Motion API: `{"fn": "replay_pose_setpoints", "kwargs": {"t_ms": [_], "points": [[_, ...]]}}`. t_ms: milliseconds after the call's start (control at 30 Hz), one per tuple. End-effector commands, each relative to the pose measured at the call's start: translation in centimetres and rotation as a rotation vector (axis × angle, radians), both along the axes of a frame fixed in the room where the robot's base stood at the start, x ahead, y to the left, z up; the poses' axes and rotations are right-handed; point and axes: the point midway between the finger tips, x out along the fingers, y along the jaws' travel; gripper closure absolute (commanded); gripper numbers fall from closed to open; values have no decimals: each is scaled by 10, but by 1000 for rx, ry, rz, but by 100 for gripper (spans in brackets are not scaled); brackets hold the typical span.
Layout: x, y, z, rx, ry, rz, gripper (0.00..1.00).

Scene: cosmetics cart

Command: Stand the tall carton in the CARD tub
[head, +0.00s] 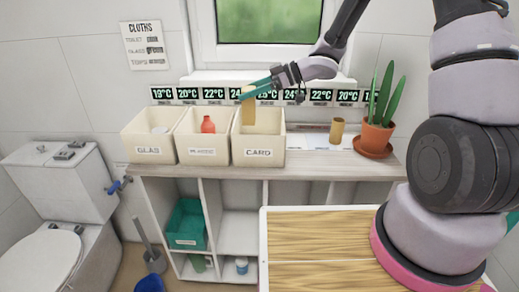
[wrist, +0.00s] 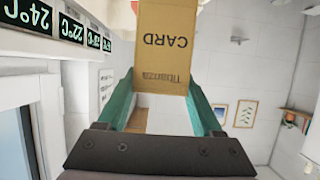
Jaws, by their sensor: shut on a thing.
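The tall carton (head: 248,112) is tan and upright, held at its upper part between the teal fingers of my gripper (head: 252,91). In the wrist view the carton (wrist: 165,42) shows the word CARD upside down, between the two fingers of my gripper (wrist: 161,85). The cream CARD tub (head: 258,155) stands at the right of a row of three on the counter. The carton is over the tub's opening, its lower end seen against the inside. I cannot tell whether it touches the tub's floor.
The GLAS tub (head: 148,150) and the middle tub (head: 203,152), with a red bottle (head: 207,125), stand to the left. A brown tube (head: 337,131) and a potted plant (head: 376,137) stand to the right. A row of temperature signs (head: 212,93) runs behind.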

Motion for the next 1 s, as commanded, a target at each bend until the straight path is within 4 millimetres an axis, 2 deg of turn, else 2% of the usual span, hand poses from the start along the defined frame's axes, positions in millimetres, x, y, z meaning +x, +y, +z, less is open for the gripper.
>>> {"fn": "replay_pose_setpoints", "kwargs": {"t_ms": [267, 533, 767, 1000], "points": [[0, 0, -33, 0, 3, 0, 84], [-1, 1, -79, 0, 4, 1, 84], [0, 1, -99, 0, 0, 1, 84], [0, 1, -132, 0, 0, 1, 84]]}}
